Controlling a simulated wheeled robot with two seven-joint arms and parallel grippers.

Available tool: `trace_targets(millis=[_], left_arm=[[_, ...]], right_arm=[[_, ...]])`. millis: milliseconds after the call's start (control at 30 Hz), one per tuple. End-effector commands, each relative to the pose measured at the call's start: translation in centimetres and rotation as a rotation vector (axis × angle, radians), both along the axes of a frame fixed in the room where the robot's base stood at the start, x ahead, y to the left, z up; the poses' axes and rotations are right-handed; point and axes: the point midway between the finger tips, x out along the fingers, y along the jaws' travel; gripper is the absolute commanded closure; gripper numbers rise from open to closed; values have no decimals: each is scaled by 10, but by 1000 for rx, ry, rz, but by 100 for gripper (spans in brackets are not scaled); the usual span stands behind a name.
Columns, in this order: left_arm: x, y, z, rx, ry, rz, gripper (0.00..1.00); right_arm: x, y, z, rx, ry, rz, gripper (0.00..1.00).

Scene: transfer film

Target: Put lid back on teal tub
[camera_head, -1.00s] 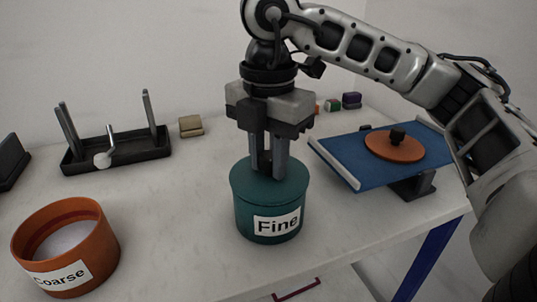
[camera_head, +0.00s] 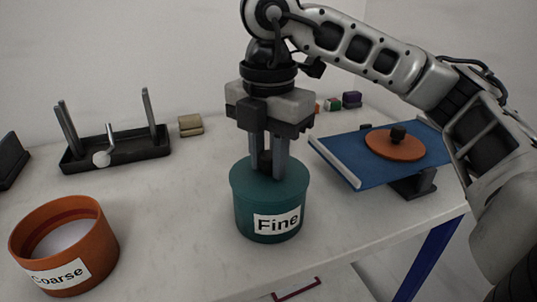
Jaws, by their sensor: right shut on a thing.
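The teal tub (camera_head: 267,215) labelled "Fine" stands upright on the table. A teal lid (camera_head: 243,177) sits at its top, and I see no clear gap between lid and tub. My right gripper (camera_head: 268,173) points straight down over the tub, its two fingers shut on the lid's knob. The knob is mostly hidden between the fingers. My left gripper is not in view.
An open orange tub (camera_head: 103,250) labelled "Coarse" holds pale material at front left. An orange lid (camera_head: 394,146) with a black knob lies on a tilted blue board (camera_head: 340,160) at right. A black rack (camera_head: 130,152) stands behind. Bare table (camera_head: 165,200) lies between the tubs.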

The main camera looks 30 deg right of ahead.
Motion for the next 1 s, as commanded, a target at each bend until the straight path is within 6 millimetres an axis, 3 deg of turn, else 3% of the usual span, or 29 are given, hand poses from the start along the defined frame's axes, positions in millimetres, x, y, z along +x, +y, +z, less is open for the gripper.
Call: trace_targets(millis=[300,333,400,600,700,1000], left_arm=[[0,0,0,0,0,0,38],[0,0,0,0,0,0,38],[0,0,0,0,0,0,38],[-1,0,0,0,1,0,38],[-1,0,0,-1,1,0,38],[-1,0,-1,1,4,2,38]], right_arm=[[0,0,0,0,0,0,96],[0,0,0,0,0,0,66],[0,0,0,0,0,0,49],[0,0,0,0,0,0,49],[0,0,0,0,0,0,28],[0,0,1,0,0,0,28]])
